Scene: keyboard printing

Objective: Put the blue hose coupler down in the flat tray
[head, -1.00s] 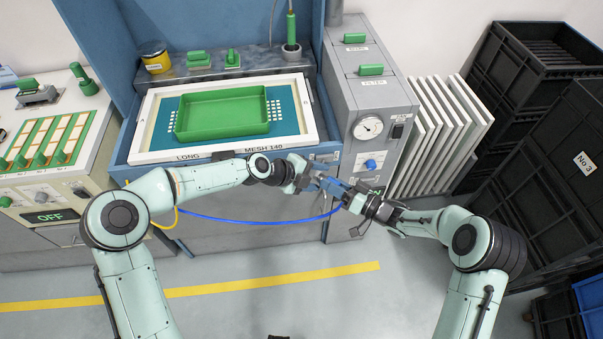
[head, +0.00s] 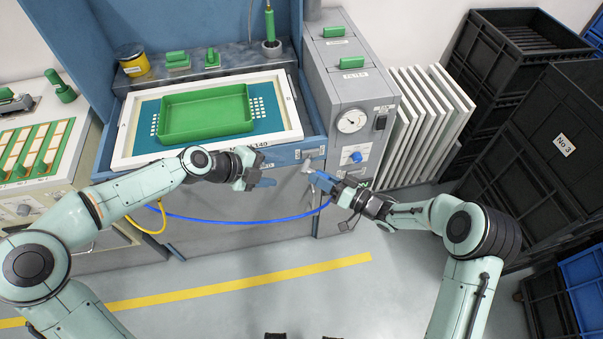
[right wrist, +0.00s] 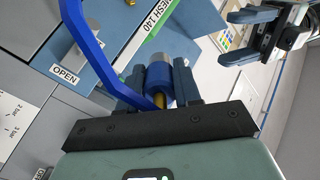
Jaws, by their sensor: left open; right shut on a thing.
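The blue hose coupler (right wrist: 158,84) is a short blue cylinder with a grey end. In the right wrist view it sits between the fingers of my right gripper (right wrist: 157,90), which is shut on it. In the head view my right gripper (head: 317,181) is in front of the grey cabinet, right of and below the tray. My left gripper (head: 265,181) is open and empty, apart from it to the left; it also shows in the right wrist view (right wrist: 233,38). The flat green tray (head: 207,132) is empty and lies on a white-framed screen (head: 122,150).
A blue hose (head: 230,219) sags from the right gripper across the front of the blue cabinet. A grey gauge cabinet (head: 352,90) stands right of the screen. White panels (head: 432,115) and black crates (head: 555,150) are further right.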

